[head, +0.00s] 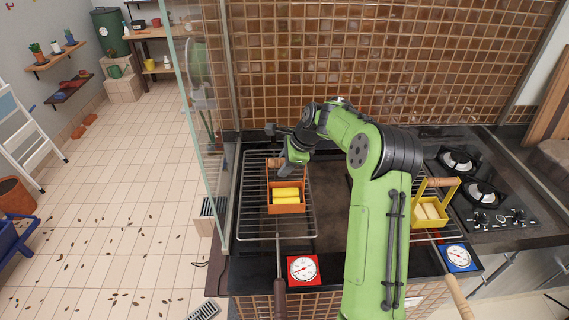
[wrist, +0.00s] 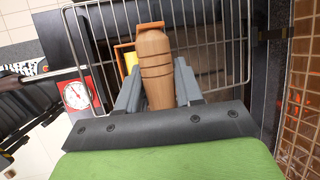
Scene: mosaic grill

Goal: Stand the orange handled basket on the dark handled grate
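The orange basket (head: 286,208) holds yellow pieces and has a wooden grip (head: 275,162) on its raised handle. It appears upright over the wire grate with the dark handle (head: 280,298), at left on the counter. Whether its base touches the wires or hangs slightly above, I cannot tell. My gripper (head: 290,160) is at the top of the basket's handle. In the wrist view, my gripper's fingers (wrist: 157,85) sit close against both sides of the wooden grip (wrist: 155,62) and look shut on it. The dark-handled grate (wrist: 92,45) shows behind it; most of the basket is hidden.
A red gauge (head: 303,269) lies beside the dark handle. At right, a yellow basket (head: 429,213) stands on another grate with a light wooden handle (head: 459,297), near a blue gauge (head: 458,256). A glass panel (head: 205,130) borders the left side; a tiled wall (head: 380,60) stands behind.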

